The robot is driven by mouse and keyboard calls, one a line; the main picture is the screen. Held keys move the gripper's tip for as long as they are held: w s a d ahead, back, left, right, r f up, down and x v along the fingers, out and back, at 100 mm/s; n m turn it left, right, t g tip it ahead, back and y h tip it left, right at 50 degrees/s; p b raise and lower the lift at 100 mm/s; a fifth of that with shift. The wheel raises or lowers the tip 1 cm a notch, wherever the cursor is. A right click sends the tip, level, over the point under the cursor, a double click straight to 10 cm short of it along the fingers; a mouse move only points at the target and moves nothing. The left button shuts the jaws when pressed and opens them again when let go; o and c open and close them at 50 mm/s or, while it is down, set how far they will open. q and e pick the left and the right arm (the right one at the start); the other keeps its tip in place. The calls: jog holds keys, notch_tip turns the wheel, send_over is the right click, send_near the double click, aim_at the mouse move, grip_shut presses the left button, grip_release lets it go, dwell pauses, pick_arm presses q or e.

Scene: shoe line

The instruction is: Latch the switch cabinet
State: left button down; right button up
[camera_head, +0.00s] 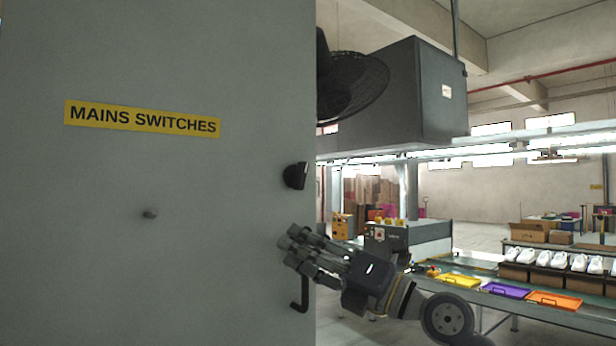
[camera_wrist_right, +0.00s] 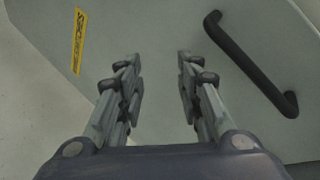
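The switch cabinet's large grey door (camera_head: 150,260) fills the left half of the head view, with a yellow "MAINS SWITCHES" label (camera_head: 142,118). A black latch-like knob (camera_head: 295,175) is at the door's right edge. A black bar handle (camera_head: 301,290) is below it, partly hidden by my right gripper (camera_head: 290,250). In the right wrist view the handle (camera_wrist_right: 250,63) lies to the right of the fingers. My right gripper (camera_wrist_right: 157,75) is open and empty in front of the door. My left gripper is not in view.
To the right, a conveyor (camera_head: 490,291) carries a yellow tray (camera_head: 458,281), a purple tray (camera_head: 506,290) and an orange tray (camera_head: 553,300). White shoes (camera_head: 560,260) stand on a rack behind. A dark box (camera_head: 400,95) and a fan (camera_head: 350,85) are overhead.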

notch_tip(320, 180, up, 6)
jog(key=d+n+h, duration=0.1)
jog(key=n+h, duration=0.1)
jog(key=h, duration=0.1)
jog(key=t+h, duration=0.4)
jog(key=h, duration=0.1)
send_near(305, 176)
jog(key=shift+m, duration=0.4)
jog(key=p+x, duration=0.3)
jog(key=x, duration=0.1)
jog(key=p+x, duration=0.3)
jog(key=x, duration=0.2)
jog(key=shift+r, duration=0.2)
jog(key=shift+w+a+f, duration=0.15)
jog(key=shift+w+a, duration=0.15)
jog(key=shift+w, duration=0.05)
jog(key=c, duration=0.8)
